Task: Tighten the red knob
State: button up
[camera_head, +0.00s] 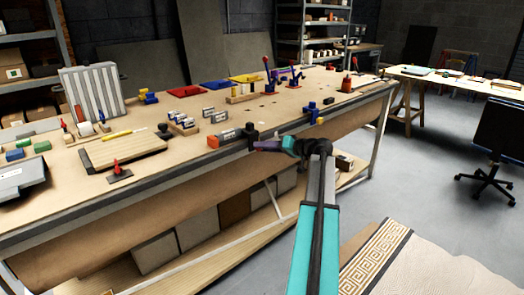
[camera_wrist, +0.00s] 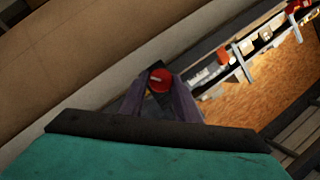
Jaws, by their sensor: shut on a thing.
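The red knob (camera_wrist: 160,80) shows in the wrist view as a round red end with a pale bar across it. My gripper (camera_wrist: 161,90) has its two purple-grey fingers on either side of the knob and is shut on it. In the head view my gripper (camera_head: 257,146) reaches the front edge of the workbench (camera_head: 180,172), beside a dark clamp-like fitting (camera_head: 250,134). The knob itself is hidden or too small to tell there.
An orange-and-grey tool (camera_head: 228,137) lies left of the fitting. A blue clamp (camera_head: 313,113) with yellow sits to the right on the bench edge. A wooden board (camera_head: 120,148) and small labelled blocks stand on the bench.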

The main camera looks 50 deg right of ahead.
jog(key=shift+w+f+m+t+y, duration=0.2)
jog(key=shift+m+t, duration=0.6)
jog(key=shift+m, duration=1.35)
jog(key=shift+s+f+m+t+y, duration=0.2)
jog(key=shift+m+t, duration=0.6)
jog(key=shift+m, duration=1.3)
jog(key=shift+w+r+m+t+y, duration=0.25)
jog(key=shift+m+t, duration=0.55)
jog(key=shift+m, duration=1.35)
jog(key=shift+s+f, duration=0.1)
jog(key=shift+f, duration=0.1)
jog(key=o, duration=1)
jog(key=shift+o, duration=0.2)
jog(key=shift+f, duration=0.1)
jog(key=shift+s, duration=0.1)
